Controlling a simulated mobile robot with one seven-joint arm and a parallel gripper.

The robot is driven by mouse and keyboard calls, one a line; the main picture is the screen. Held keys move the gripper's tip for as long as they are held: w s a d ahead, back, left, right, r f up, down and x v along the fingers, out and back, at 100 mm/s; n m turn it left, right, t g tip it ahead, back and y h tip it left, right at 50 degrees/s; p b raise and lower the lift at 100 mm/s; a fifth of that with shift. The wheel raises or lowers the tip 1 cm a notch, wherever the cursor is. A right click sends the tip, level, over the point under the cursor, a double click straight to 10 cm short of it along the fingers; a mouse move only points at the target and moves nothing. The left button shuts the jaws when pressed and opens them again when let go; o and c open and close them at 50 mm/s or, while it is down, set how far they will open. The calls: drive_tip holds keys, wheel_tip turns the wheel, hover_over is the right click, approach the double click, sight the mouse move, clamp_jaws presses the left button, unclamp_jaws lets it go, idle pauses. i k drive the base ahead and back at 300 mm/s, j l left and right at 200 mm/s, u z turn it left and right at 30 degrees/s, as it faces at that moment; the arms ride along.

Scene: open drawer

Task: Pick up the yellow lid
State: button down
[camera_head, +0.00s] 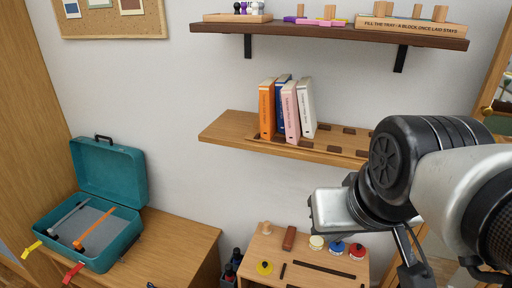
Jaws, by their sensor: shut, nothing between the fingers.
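The yellow lid (265,267) is a small round disc with a dark knob. It lies at the front left of a small wooden table (283,254) at the bottom of the view. Blue (337,247), red (357,251) and cream (316,243) round pieces sit in a row to its right. My gripper (415,274) is at the lower right, shut and empty, clear of the yellow lid and to its right. Its fingertips are cut off by the bottom edge of the picture.
A reddish-brown block (289,238) and a small wooden piece (265,228) stand behind the lid. A shelf with books (285,108) juts from the wall above. An open teal toolbox (107,177) stands on a cabinet (175,250) at left.

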sight(265, 268)
drive_tip(key=i+j+z, duration=0.15)
drive_tip(key=j+z, duration=0.2)
drive_tip(key=i+j+z, duration=0.15)
drive_tip(key=j+z, duration=0.2)
drive_tip(key=j, duration=0.2)
drive_tip(key=j+z, duration=0.35)
drive_tip(key=j, duration=0.15)
